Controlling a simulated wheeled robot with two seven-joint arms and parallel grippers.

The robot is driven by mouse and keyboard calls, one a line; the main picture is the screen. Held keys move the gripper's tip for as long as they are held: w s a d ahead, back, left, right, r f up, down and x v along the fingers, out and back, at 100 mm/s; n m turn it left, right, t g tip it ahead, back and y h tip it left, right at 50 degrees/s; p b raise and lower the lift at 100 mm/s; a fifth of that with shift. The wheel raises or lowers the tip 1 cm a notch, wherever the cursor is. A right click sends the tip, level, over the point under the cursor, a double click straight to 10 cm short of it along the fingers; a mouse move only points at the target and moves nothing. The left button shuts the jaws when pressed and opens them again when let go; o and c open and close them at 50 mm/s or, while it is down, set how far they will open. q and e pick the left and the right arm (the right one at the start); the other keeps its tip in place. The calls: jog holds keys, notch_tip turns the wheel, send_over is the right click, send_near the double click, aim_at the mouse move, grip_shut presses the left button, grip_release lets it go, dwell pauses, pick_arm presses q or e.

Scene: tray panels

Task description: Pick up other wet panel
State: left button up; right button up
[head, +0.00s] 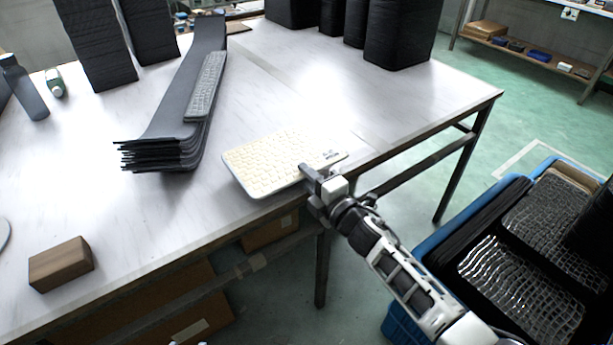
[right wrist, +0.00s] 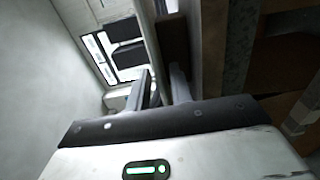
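A cream panel with a grid of small raised cells (head: 270,160) is at the table's right front edge, its near side close to the edge. My right gripper (head: 312,178) is at its near right corner and overlaps it in the head view. In the right wrist view, the two fingers (right wrist: 165,92) stand a little apart, with a dark brown slab (right wrist: 172,38) beyond them. I cannot tell whether they grip the panel. Glossy, wet-looking gridded panels (head: 510,290) lie in black trays at lower right. A grey gridded panel (head: 205,85) lies on a stack of dark curved sheets. My left gripper is not in view.
The pale table (head: 130,240) holds a brown wooden block (head: 60,264), a dark bottle (head: 24,88) and black stacks (head: 400,32) at the back. A blue crate (head: 400,325) is below the trays. The table's front middle is clear.

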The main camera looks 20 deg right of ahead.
grip_shut()
notch_tip(320, 180, up, 3)
jog(key=p, duration=0.2)
jog(key=shift+p, duration=0.35)
jog(key=shift+f, duration=0.2)
jog(key=s+d+r+p, duration=0.2)
jog(key=s+r+p, duration=0.2)
jog(key=s, duration=0.3)
jog(key=shift+s+d+p, duration=0.3)
jog(key=shift+d+p, duration=0.1)
jog(key=shift+p, duration=0.3)
